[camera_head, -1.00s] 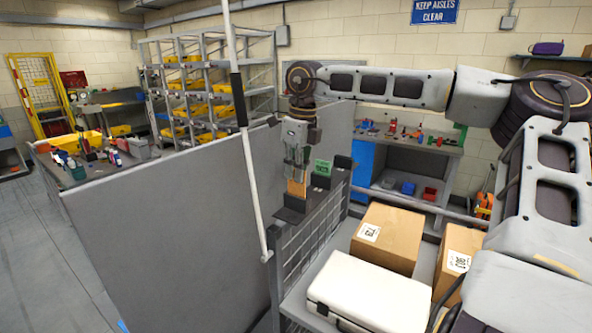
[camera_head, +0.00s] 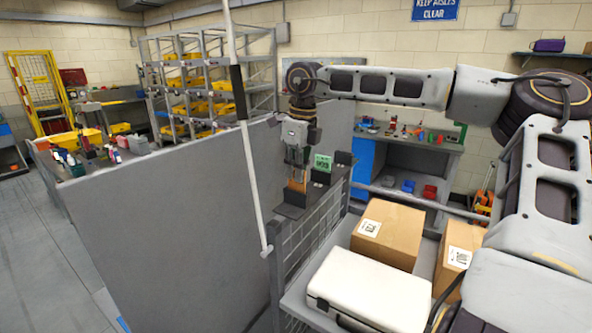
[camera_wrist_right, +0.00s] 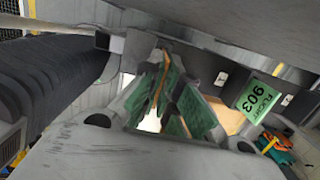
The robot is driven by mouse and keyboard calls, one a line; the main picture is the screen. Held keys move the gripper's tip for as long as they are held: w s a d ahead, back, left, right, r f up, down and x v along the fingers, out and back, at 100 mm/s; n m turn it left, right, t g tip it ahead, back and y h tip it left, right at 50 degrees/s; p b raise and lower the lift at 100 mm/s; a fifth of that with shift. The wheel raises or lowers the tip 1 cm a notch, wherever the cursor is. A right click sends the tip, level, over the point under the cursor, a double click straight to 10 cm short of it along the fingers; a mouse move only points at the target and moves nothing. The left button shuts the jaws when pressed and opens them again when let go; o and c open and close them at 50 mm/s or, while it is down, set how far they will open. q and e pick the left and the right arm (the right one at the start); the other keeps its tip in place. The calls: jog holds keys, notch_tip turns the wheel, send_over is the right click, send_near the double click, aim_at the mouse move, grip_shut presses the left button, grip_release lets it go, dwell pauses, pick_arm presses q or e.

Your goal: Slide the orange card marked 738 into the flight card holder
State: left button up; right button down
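My right gripper (camera_head: 297,162) points down over the dark holders on the ledge. Its fingers are closed on the orange card (camera_head: 297,184), whose lower part shows below the fingertips, just above or at the front dark holder (camera_head: 291,208). I cannot tell whether the card's lower edge is inside it. In the right wrist view the card shows as a thin orange strip (camera_wrist_right: 162,80) between green finger pads. Its number is not readable. A green card (camera_head: 323,162), marked FLIGHT 903 in the wrist view (camera_wrist_right: 259,98), stands in the holder behind. My left gripper is not in view.
A tall grey panel (camera_head: 180,225) stands left of the ledge, with a white pole (camera_head: 251,170) in front. A wire mesh side (camera_head: 308,232), a white case (camera_head: 368,290) and cardboard boxes (camera_head: 388,236) are to the right. Another dark holder (camera_head: 343,158) stands behind the green card.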

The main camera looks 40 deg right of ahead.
jog(key=shift+f+b, duration=0.45)
jog(key=shift+f, duration=0.25)
jog(key=c, duration=1.6)
grip_release()
jog(key=shift+o, duration=0.2)
jog(key=shift+r, duration=0.1)
notch_tip(320, 180, up, 12)
jog(key=s, duration=0.1)
jog(key=shift+s+d, duration=0.2)
jog(key=shift+f, duration=0.25)
